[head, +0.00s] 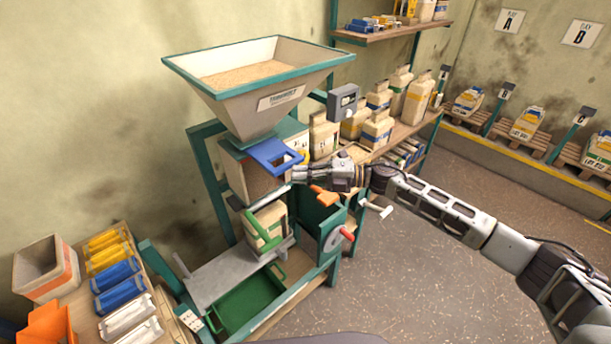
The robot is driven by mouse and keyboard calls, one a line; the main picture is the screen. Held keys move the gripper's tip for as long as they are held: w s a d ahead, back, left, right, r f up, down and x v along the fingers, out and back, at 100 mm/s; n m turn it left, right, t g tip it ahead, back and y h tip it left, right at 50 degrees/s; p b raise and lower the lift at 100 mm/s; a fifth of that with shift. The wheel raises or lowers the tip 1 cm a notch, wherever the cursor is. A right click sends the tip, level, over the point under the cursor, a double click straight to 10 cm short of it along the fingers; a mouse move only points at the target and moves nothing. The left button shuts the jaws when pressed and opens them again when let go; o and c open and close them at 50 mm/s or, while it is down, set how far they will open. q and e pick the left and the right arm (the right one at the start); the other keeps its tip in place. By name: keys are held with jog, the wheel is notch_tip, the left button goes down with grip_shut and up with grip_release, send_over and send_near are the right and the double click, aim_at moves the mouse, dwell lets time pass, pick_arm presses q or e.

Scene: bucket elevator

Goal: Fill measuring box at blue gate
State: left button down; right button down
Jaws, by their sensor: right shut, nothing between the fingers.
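The blue gate (277,155) is a blue plate with a handle opening, under the grain hopper (225,95). A box-shaped chamber (238,180) sits directly below it, with a brown face; I cannot tell how much grain it holds. I take this chamber to be the measuring box. My right gripper (297,174) is shut and empty, just below and right of the blue gate's handle; I cannot tell whether it touches it. My left gripper is out of view.
An orange handle (325,195), a green handle (262,235) and a red-knobbed crank wheel (342,238) are lower on the machine. A green tray (245,302) lies at its foot. Bagged goods fill the shelf (415,125) behind. The floor at right is open.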

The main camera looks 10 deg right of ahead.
aim_at(289, 162)
jog(key=shift+w+a, duration=0.1)
jog(key=shift+w, duration=0.05)
dwell(0.3)
jog(key=shift+w+a+b, duration=0.55)
jog(key=shift+w+a, duration=0.2)
jog(key=shift+w, duration=0.3)
jog(key=shift+w+a+b, duration=0.55)
jog(key=shift+w+a, duration=0.2)
jog(key=shift+w, duration=0.3)
jog(key=shift+r, duration=0.1)
jog(key=shift+s+d, duration=0.1)
